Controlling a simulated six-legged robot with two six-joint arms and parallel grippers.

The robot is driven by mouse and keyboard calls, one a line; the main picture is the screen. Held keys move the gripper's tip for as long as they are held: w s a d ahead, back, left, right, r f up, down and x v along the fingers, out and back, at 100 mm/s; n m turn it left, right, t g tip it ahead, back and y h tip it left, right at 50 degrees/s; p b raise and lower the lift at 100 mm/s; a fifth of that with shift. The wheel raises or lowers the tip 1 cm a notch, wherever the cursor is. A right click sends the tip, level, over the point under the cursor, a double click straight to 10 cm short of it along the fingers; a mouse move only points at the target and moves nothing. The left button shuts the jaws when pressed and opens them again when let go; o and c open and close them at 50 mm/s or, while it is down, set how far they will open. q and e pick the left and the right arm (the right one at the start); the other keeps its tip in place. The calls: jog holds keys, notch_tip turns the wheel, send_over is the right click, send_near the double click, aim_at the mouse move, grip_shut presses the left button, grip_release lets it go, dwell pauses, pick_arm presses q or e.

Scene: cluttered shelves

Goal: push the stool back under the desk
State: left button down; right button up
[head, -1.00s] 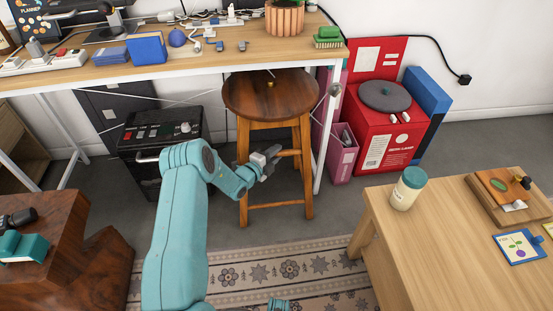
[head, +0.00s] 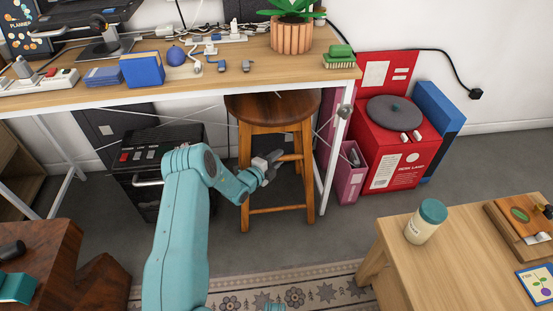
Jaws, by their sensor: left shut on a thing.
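The wooden stool (head: 271,112) stands upright, with a dark round seat and lighter legs. The desk's (head: 200,91) front edge hides the back part of the seat, while the front part and the legs show below it. The exact contact of the fingers is hard to make out. My right gripper is not in view.
A black cabinet (head: 147,190) stands left of the stool. A pink file holder (head: 350,180) and a red box (head: 405,150) stand to the right, beyond the desk leg (head: 333,160). A low wooden table (head: 470,255) is at right front. Patterned rug (head: 300,293) lies in front.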

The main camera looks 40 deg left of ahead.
pick_arm(q)
jog(key=c, duration=1.1)
grip_release()
jog(key=shift+o, duration=0.6)
jog(key=shift+s+d, duration=0.1)
jog(key=shift+r, duration=0.1)
jog(key=shift+s+p, duration=0.3)
jog(key=shift+s, duration=0.15)
jog(key=s+d+r+p, duration=0.1)
jog(key=s+p, duration=0.4)
jog(key=s, duration=1)
jog(key=shift+s+r, duration=0.15)
jog(key=shift+r, duration=0.4)
jog(key=shift+d, duration=0.1)
